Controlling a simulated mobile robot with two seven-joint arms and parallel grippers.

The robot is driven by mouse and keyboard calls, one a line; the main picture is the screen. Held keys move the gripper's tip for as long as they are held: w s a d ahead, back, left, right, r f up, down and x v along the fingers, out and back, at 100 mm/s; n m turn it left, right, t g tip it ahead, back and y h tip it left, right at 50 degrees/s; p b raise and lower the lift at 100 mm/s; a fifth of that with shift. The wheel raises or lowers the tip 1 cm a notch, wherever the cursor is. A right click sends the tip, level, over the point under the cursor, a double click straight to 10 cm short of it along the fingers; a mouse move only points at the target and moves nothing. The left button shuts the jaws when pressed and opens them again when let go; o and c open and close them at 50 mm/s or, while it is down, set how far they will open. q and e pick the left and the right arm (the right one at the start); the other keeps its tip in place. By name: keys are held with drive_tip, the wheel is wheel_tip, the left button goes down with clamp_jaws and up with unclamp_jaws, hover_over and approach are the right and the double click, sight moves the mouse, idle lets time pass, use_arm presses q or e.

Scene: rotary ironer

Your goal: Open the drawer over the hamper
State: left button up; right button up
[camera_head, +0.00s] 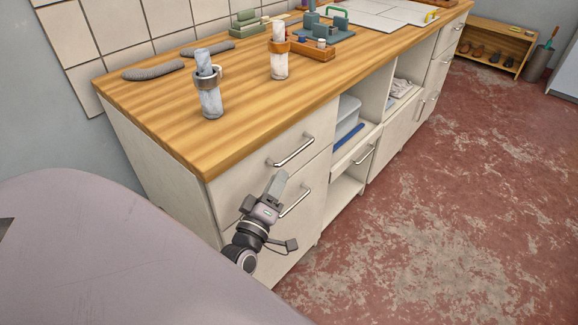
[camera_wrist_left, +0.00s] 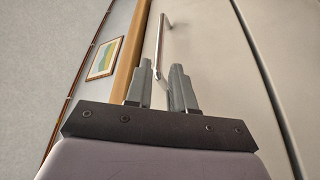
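The drawer (camera_head: 238,190) is the shut top front at the near end of the white cabinet, under the wooden worktop. Its metal bar handle (camera_head: 291,151) also shows in the left wrist view (camera_wrist_left: 160,42). The taller hamper front (camera_head: 311,212) is below it, shut, with its own bar handle (camera_head: 295,201). My left gripper (camera_head: 278,178) is in front of the cabinet, just below the near end of the drawer handle. In the left wrist view its fingers (camera_wrist_left: 161,65) are apart, with the handle's end seen between them; contact cannot be told. My right gripper is out of view.
Open shelves (camera_head: 345,190) lie to the right. The red floor (camera_head: 430,220) before the cabinet is clear. A shoe rack (camera_head: 490,45) stands at the back.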

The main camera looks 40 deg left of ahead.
sight(288, 157)
use_arm(q)
drive_tip(key=shift+x, duration=3.6)
drive_tip(key=shift+r, duration=0.1)
clamp_jaws()
